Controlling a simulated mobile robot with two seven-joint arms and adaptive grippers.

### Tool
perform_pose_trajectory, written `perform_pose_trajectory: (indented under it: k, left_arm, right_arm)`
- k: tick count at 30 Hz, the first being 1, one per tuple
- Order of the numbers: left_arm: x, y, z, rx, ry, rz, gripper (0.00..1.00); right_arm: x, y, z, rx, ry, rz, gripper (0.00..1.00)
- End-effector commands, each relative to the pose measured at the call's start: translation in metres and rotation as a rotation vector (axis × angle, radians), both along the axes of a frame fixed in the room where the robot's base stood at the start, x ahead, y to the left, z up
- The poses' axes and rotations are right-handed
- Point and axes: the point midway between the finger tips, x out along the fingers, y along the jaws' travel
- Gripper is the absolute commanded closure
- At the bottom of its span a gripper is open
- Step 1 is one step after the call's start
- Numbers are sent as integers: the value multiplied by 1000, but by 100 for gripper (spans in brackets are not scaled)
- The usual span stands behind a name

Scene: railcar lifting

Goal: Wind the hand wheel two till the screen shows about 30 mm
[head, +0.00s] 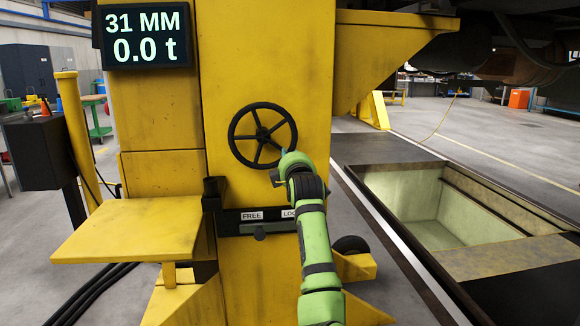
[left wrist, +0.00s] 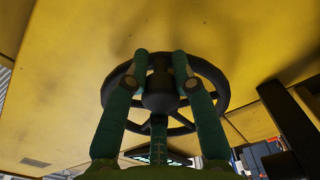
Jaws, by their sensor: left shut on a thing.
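The hand wheel (head: 263,135) is black with several spokes and stands on the front of the yellow lifting column (head: 265,60). My left gripper (head: 281,165) is at the lower right of the wheel in the head view, mostly hidden behind its own wrist. The screen (head: 146,36) at the upper left reads 31 MM and 0.0 t. My right gripper is not in view.
A slotted plate (head: 252,216) marked FREE and LOC, with a dark lever, sits below the wheel. A yellow shelf (head: 132,243) juts out at left. An open pit (head: 405,195) lies in the floor at right, under the dark railcar underside (head: 510,30).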

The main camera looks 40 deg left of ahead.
Motion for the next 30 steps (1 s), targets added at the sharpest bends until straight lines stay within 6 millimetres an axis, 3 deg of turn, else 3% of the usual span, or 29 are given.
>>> perform_pose_trajectory:
  k: [24, 25, 26, 27, 30]
  left_arm:
    - [8, -7, 6, -89, -90, -12, 100]
    - [8, -7, 6, -88, -89, -12, 70]
    - [8, -7, 6, -88, -89, -12, 58]
    - [7, -7, 6, -88, -89, -11, 51]
    - [6, -6, 7, -86, -91, -9, 51]
  right_arm:
    - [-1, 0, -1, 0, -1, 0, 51]
    - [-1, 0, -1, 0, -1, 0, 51]
    - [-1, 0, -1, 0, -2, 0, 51]
    - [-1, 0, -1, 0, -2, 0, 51]
    - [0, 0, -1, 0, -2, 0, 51]
